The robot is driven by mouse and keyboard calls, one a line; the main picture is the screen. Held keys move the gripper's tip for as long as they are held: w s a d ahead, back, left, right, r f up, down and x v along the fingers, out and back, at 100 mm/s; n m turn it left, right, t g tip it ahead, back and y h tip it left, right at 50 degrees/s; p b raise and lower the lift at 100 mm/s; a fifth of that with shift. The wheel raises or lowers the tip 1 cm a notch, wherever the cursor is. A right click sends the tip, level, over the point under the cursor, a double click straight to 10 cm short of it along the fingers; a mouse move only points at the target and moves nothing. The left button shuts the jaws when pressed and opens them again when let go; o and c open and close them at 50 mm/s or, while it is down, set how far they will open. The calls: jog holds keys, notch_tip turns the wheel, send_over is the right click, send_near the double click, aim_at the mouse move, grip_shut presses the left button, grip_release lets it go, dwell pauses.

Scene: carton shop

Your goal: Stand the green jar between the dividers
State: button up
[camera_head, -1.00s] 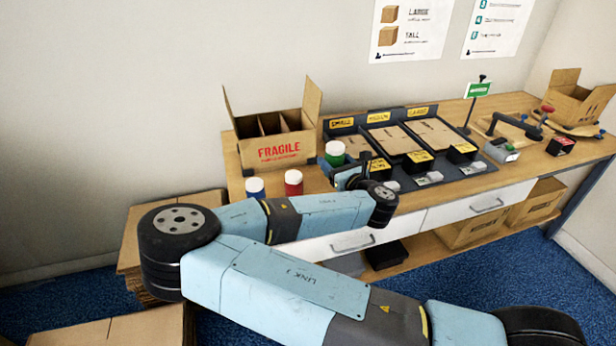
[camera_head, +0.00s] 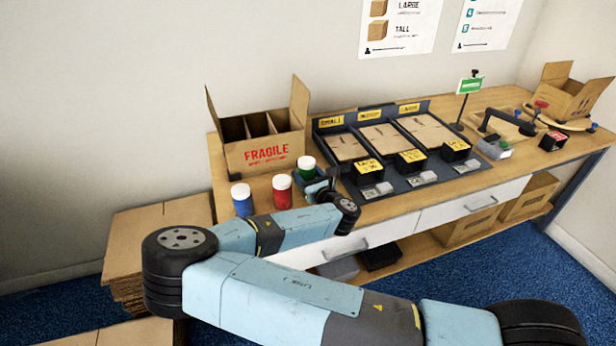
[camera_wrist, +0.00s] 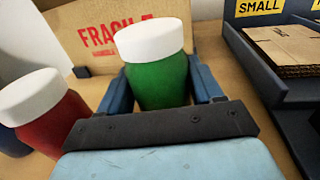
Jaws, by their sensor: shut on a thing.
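The green jar (camera_head: 306,170) has a white lid and is upright near the front of the bench. In the wrist view the green jar (camera_wrist: 159,75) is between the two blue fingers of my gripper (camera_wrist: 163,92), which is shut on it. In the head view my gripper (camera_head: 318,183) is partly hidden by my arm. The FRAGILE carton (camera_head: 262,154) stands open behind the jar, with upright dividers (camera_head: 258,125) inside. The jar is outside the carton, in front of it. I cannot tell whether its base touches the bench.
A red jar (camera_head: 282,193) and a blue jar (camera_head: 242,202) stand left of the green jar. A dark rack of flat cartons (camera_head: 385,145) marked small, medium and large is close on the right. Another open carton (camera_head: 572,95) is at the far right.

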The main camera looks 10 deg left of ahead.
jog(key=shift+s+a+f, duration=0.1)
jog(key=shift+f, duration=0.45)
jog(key=o, duration=1.2)
